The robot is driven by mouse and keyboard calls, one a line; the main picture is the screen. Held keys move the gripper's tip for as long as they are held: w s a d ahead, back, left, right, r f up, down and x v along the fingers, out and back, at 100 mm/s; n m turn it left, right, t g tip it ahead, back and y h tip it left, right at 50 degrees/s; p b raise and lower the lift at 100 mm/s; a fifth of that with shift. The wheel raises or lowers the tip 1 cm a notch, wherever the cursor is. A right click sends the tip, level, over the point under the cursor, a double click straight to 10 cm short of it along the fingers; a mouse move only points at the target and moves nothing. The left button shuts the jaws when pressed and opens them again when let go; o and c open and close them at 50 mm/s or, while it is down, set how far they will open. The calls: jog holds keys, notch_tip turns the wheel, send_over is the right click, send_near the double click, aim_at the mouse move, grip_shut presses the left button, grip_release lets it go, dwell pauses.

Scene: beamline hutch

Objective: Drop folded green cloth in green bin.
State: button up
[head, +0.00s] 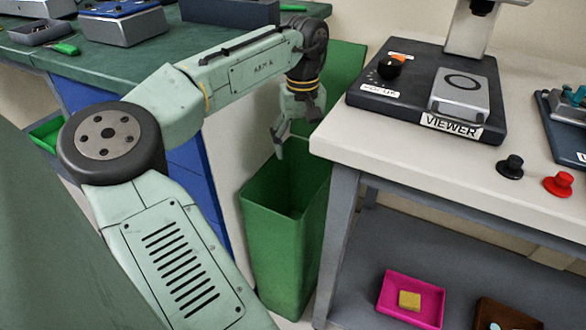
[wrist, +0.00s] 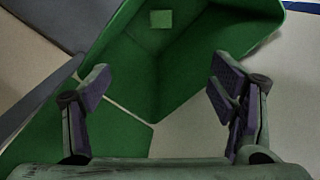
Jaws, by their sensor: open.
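The green bin (head: 285,240) stands on the floor between the two benches, its top open. My gripper (head: 295,130) is above the bin's opening, pointing down. In the wrist view my gripper (wrist: 163,92) is open, with its fingers wide apart and nothing between them. The same view looks into the green bin (wrist: 185,60). A small, lighter green square (wrist: 161,19) lies deep inside it, apart from my fingers; it looks like the folded green cloth. The head view does not show the bin's bottom.
To the right is a white bench (head: 400,155) with a viewer (head: 460,95) and black and red knobs. A pink tray (head: 412,298) holding a yellow block sits on its lower shelf. To the left is a green-topped bench (head: 150,60). A green panel (head: 346,75) rises behind the bin.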

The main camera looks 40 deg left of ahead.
dwell(0.3)
notch_tip(320, 180, up, 12)
dwell(0.4)
dwell(0.4)
